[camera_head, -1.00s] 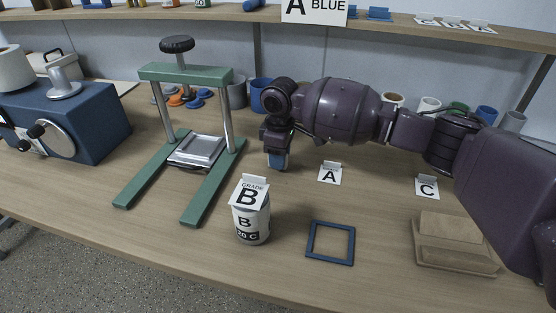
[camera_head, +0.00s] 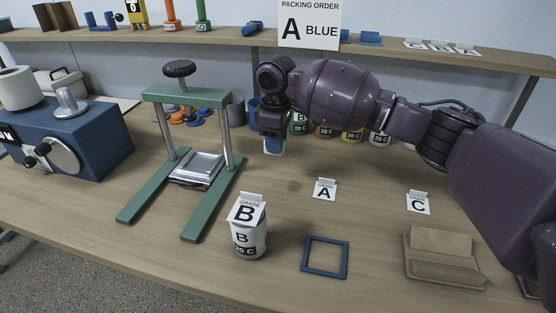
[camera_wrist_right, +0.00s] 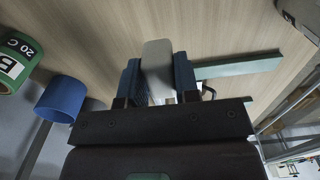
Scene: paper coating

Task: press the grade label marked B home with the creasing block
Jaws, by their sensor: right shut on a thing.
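The grade label marked B (camera_head: 247,209) is a white card on top of a white can (camera_head: 249,241) marked B 20 C, near the table's front. The card looks tilted; whether it is seated flat cannot be told. My right gripper (camera_head: 273,146) is above the table behind the can, well apart from it. It is shut on a pale grey block (camera_wrist_right: 157,70), seemingly the creasing block, held between blue fingers in the right wrist view. My left gripper is not in view.
A green press (camera_head: 187,97) stands left of the can. A blue square frame (camera_head: 325,272) lies to its right, with label A (camera_head: 324,190), label C (camera_head: 418,203) and a wooden stand (camera_head: 440,273) beyond. Several coloured cans stand at the back.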

